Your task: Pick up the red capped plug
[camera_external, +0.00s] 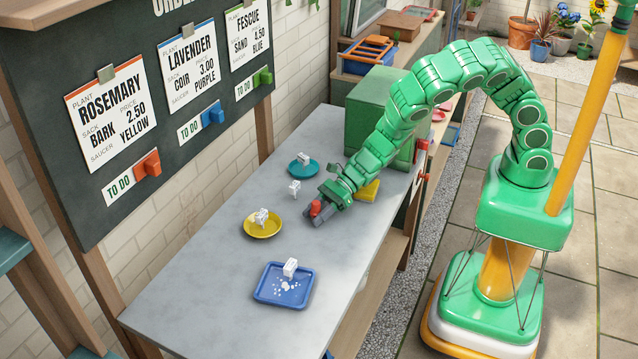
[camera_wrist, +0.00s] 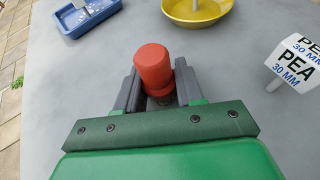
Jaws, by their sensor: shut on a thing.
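The red capped plug (camera_wrist: 154,66) stands between my gripper's two dark fingers in the wrist view. Its cap is red and its lower part is dark and mostly hidden by the fingers and the gripper body. My gripper (camera_wrist: 156,92) is shut on it. In the external view the plug (camera_external: 315,208) shows as a small red spot at the tip of my gripper (camera_external: 319,213), low over the grey bench. I cannot tell whether the plug touches the bench.
A yellow saucer (camera_external: 275,232), a teal saucer (camera_external: 291,166) and a blue tray (camera_external: 262,297) hold small white tags. Another white tag (camera_external: 294,188) stands near my gripper. A yellow item (camera_external: 369,191) and green box (camera_external: 367,103) are behind it.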

